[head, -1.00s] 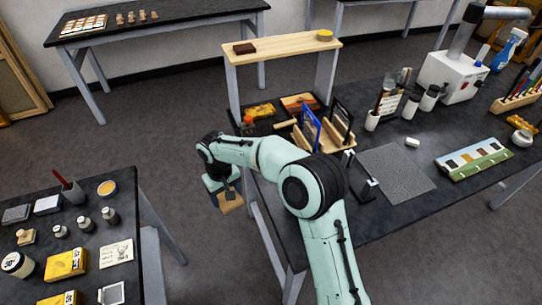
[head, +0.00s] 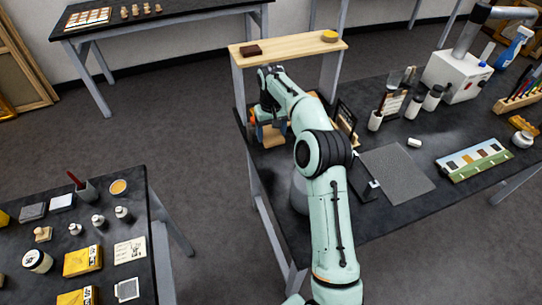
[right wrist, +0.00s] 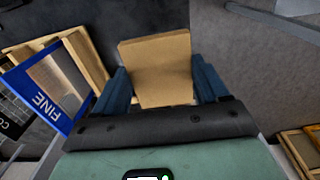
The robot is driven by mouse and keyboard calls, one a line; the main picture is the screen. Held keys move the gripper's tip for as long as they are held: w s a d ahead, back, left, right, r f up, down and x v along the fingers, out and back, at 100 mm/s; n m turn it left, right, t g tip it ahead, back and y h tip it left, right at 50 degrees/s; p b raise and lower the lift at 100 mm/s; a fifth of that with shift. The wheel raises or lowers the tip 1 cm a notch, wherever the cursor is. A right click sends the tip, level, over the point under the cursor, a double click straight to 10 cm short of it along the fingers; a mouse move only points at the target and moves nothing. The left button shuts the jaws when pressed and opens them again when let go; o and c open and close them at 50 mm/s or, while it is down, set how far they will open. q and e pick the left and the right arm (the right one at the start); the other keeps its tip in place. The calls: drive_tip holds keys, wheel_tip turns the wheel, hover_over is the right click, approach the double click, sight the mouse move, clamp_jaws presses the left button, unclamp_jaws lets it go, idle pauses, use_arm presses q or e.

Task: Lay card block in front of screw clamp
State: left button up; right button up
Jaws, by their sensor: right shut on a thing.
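My right gripper (head: 270,122) is shut on a tan block, the card block (head: 273,138), at the left end of the dark workbench, in front of the wooden shelf. In the right wrist view the block (right wrist: 158,65) sits between the two blue fingers of the gripper (right wrist: 162,88). I cannot tell whether the block touches the bench. I cannot pick out the screw clamp for certain; a small orange item (head: 252,117) stands just left of the gripper, partly hidden. My left gripper is out of view.
The wooden shelf (head: 288,48) stands behind the gripper. A grey mat (head: 398,175) lies farther right. My arm hides part of the bench.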

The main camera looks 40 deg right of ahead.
hover_over(271, 161)
wheel_tip(271, 161, down, 6)
drive_tip(key=shift+f+b, duration=0.15)
drive_tip(key=shift+b, duration=0.25)
drive_tip(key=shift+s+f, duration=0.2)
drive_tip(key=shift+f, duration=0.1)
wheel_tip(271, 161, down, 5)
drive_tip(key=shift+w+f+b, duration=0.1)
drive_tip(key=shift+w+b, duration=0.05)
drive_tip(key=shift+b, duration=0.15)
drive_tip(key=shift+f, duration=0.25)
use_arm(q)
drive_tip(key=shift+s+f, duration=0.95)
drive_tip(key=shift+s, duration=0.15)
use_arm(e)
drive_tip(key=shift+f, duration=0.1)
drive_tip(key=o, duration=1.1)
drive_tip(key=shift+c, duration=0.2)
